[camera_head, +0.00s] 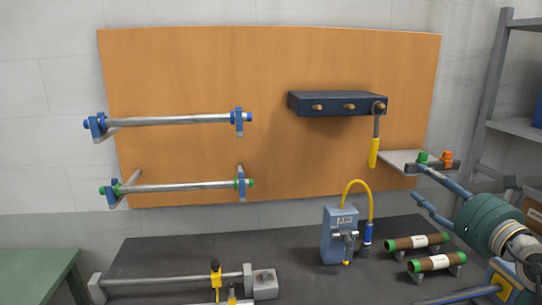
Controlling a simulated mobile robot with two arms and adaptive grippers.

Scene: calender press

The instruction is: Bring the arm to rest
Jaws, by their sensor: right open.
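My right gripper (416,181) comes in from the right edge, with its two blue-grey fingers spread apart and nothing seen between them. Its dark green round body (487,222) is at the right of the picture. The fingers point left, in front of the area below the small grey shelf (396,160). My left gripper is not in view.
The dark bench (190,252) holds a blue box (338,236) with a yellow hose, two green-ended rolls (416,242) and a metal bar (170,280). The orange board (270,160) carries two rollers (175,120) and a dark blue rack (330,102) with a yellow-handled tool (374,152).

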